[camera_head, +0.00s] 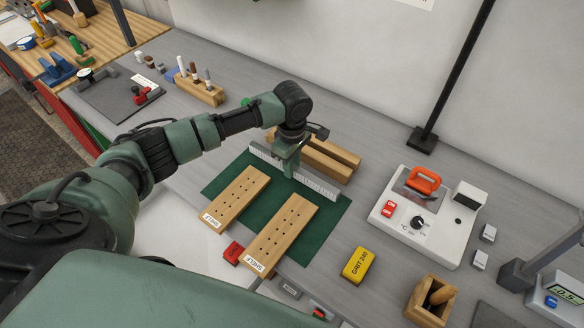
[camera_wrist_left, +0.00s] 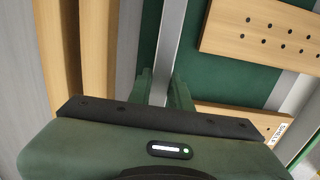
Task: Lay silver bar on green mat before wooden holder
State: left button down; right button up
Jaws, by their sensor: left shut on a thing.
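The silver bar (camera_head: 318,186) is long and thin and lies across the back part of the green mat (camera_head: 226,184), just in front of the wooden holder (camera_head: 330,151). My left gripper (camera_head: 290,168) points down and is shut on the bar near its middle. In the left wrist view the silver bar (camera_wrist_left: 171,45) runs between the fingers of my left gripper (camera_wrist_left: 162,92), with the wooden holder (camera_wrist_left: 98,55) beside it. I cannot tell whether the bar touches the mat. My right gripper is not in view.
Two drilled wooden boards labelled SHELF (camera_head: 238,194) (camera_head: 283,231) lie on the mat's front part. A yellow grit block (camera_head: 357,266), a white device with an orange handle (camera_head: 428,215) and a small wooden box (camera_head: 431,301) stand to the right. A tool block (camera_head: 200,90) stands behind left.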

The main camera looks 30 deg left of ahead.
pick_arm(q)
jog(key=shift+f, duration=0.9)
jog(key=shift+f, duration=0.1)
jog(key=c, duration=1.3)
grip_release()
jog(key=shift+r, duration=0.2)
notch_tip(320, 180, up, 10)
jog(key=shift+r+b, duration=0.2)
jog(key=shift+b, duration=0.7)
jog(key=shift+r, duration=0.75)
